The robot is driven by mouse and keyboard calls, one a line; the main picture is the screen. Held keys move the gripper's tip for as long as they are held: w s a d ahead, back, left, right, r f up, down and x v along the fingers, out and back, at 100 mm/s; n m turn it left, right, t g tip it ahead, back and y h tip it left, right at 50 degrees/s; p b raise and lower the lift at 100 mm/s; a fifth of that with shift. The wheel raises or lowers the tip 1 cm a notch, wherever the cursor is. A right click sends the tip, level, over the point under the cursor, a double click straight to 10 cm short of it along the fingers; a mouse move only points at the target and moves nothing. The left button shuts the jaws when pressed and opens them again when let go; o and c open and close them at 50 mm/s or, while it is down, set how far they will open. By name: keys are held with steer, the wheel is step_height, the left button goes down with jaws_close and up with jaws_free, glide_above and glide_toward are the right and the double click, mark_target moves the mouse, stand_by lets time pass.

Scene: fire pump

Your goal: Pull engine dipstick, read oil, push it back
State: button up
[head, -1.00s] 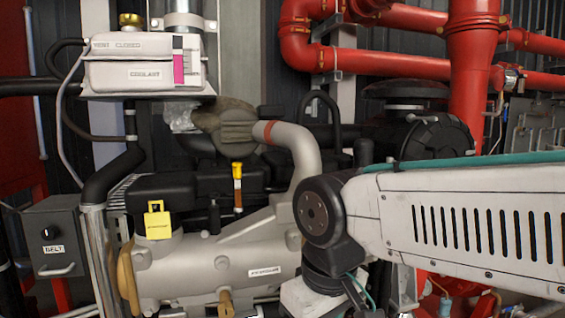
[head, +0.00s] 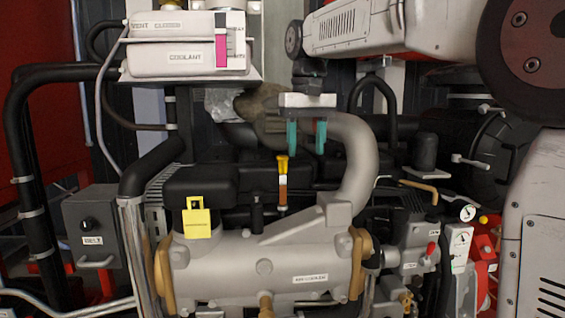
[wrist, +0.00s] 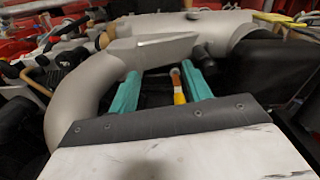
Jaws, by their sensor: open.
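The dipstick (head: 282,181) stands upright in the engine, with a yellow handle on top and an orange-brown part below it. My gripper (head: 307,153) is open and empty, with two teal fingers pointing down. In the head view it is above and slightly right of the dipstick handle. In the wrist view the dipstick (wrist: 178,84) shows its orange and yellow end between the two teal fingers of my gripper (wrist: 160,88), nearer the right finger. I see no contact. The dipstick's lower end is hidden in the engine.
A thick grey pipe (head: 358,175) curves close to the right of my fingers. A silver cylinder (head: 240,265) lies in front, with a yellow tag (head: 197,222) at its left. The coolant tank (head: 180,58) is upper left, and a belt box (head: 92,230) is at left.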

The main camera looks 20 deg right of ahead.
glide_above(283, 156)
steer(key=shift+s+d+r, duration=0.1)
steer(key=shift+s+r, duration=0.25)
steer(key=shift+r, duration=0.1)
steer(key=shift+w, duration=0.35)
steer(key=shift+w+f, duration=0.2)
step_height(283, 156, down, 7)
steer(key=shift+f, duration=0.2)
